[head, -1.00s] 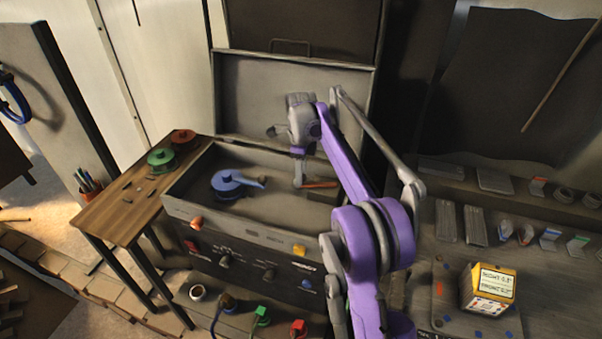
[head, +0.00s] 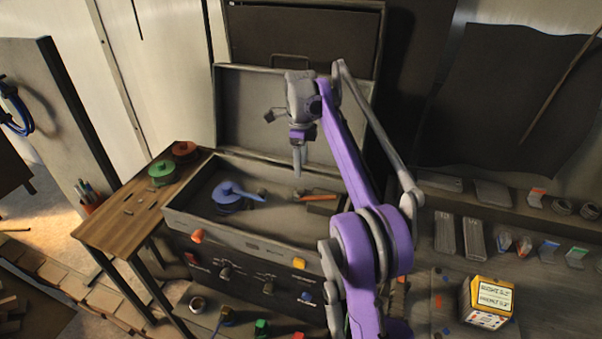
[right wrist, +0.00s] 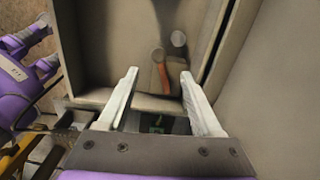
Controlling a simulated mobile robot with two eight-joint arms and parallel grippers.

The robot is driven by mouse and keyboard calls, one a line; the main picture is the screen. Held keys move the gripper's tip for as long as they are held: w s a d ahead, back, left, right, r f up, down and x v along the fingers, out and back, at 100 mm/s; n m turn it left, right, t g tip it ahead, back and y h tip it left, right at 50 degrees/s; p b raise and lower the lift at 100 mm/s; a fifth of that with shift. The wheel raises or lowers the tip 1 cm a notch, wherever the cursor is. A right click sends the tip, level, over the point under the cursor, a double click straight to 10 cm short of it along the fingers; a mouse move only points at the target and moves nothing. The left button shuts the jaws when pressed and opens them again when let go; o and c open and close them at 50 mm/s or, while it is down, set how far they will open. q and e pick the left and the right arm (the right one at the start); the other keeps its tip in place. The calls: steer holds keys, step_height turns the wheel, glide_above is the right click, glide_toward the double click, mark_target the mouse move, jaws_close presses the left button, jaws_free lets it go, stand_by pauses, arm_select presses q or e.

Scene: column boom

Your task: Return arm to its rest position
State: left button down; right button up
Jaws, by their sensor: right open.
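My right arm (head: 342,150), purple and grey, reaches up over the open metal box (head: 205,229). Its right gripper (head: 297,170) points down above the box, clear of what lies inside. In the right wrist view the two pale fingers of the gripper (right wrist: 159,78) stand apart with nothing held between them. An orange-handled tool (head: 318,197) lies in the box below the gripper; its orange handle (right wrist: 163,78) also shows in the wrist view. My left gripper is not in view.
A blue reel (head: 232,194) lies in the box, whose lid (head: 245,100) stands raised behind. A wooden side table (head: 112,225) at left bears a green reel (head: 161,171) and a red one (head: 184,150). A yellow-and-white box (head: 487,301) sits on the right bench.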

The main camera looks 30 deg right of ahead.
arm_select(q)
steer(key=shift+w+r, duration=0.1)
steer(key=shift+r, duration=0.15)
arm_select(e)
steer(key=shift+r, duration=0.85)
steer(key=s+a+f+n+t, duration=0.1)
steer(key=s+a+n+t, duration=0.2)
steer(key=s+a+n, duration=1.05)
steer(key=s+a+f+n+t, duration=0.1)
steer(key=s+a+f+n, duration=0.2)
steer(key=s+f+n, duration=0.3)
steer(key=s+a+f+n+t, duration=0.1)
steer(key=s+a+f+n, duration=0.3)
steer(key=s+f+n, duration=0.3)
steer(key=s+n, duration=0.1)
steer(key=s, duration=0.2)
steer(key=shift+s+f+t, duration=0.15)
steer(key=shift+f+t, duration=0.1)
steer(key=shift+t, duration=0.15)
